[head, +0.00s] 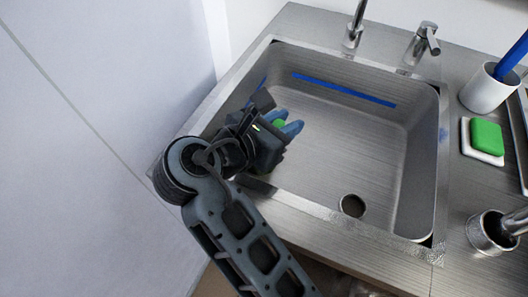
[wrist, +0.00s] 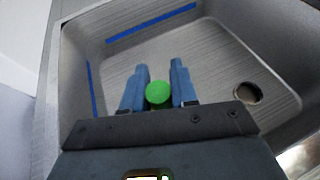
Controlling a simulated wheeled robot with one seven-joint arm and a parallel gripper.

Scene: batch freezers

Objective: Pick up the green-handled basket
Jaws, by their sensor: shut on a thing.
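My gripper (head: 284,129) reaches over the left part of the metal sink. In the wrist view, my gripper (wrist: 160,84) has its two blue fingers on either side of a round green handle end (wrist: 158,94), and it is shut on this green handle.
The sink (head: 345,125) has a drain hole (head: 352,205), blue strips on its walls and raised rims. Two taps (head: 425,42) stand behind it. A white cup (head: 488,88), a green sponge (head: 487,136) and a metal holder (head: 490,233) stand on the right counter. A pale wall is at left.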

